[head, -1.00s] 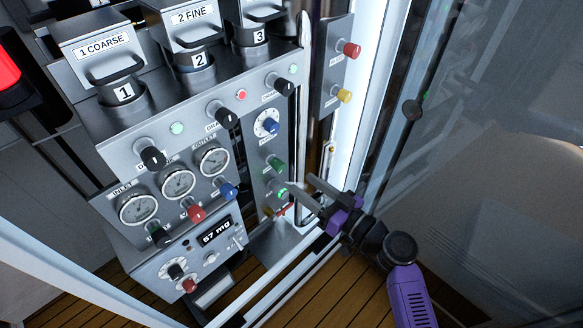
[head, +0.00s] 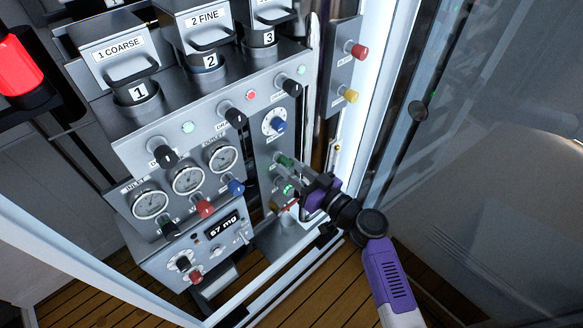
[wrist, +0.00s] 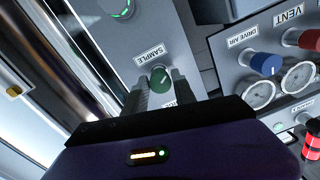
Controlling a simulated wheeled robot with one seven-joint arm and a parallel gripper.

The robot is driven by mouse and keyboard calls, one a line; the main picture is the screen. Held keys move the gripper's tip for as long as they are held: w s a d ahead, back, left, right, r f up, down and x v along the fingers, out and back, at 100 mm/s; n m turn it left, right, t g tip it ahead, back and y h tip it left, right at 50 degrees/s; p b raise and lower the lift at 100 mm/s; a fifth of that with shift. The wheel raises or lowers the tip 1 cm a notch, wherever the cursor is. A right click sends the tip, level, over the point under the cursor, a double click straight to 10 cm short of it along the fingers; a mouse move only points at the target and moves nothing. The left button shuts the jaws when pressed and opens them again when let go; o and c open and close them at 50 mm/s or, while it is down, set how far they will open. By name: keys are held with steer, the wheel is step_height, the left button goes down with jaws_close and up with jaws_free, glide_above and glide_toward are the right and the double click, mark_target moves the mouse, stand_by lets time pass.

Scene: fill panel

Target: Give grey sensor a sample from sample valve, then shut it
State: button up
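In the wrist view a green knob (wrist: 160,78) beside a SAMPLE label (wrist: 150,54) lies just ahead of my gripper (wrist: 160,88). My two fingers are apart, one on each side of the knob, with slight gaps; I cannot tell whether they touch it. In the head view my gripper (head: 299,178) is at the narrow panel, beside a green knob (head: 285,160) and a lit green part (head: 288,189), and partly hides them. I cannot tell which thing is the grey sensor.
Gauges (head: 188,180) and red (head: 204,208) and blue (head: 236,187) knobs stand left of my gripper. A blue dial knob (head: 278,126) is above it. A display box (head: 222,226) sits lower left. A pale frame post (head: 375,110) runs close on the right.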

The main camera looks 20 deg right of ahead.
jaws_close()
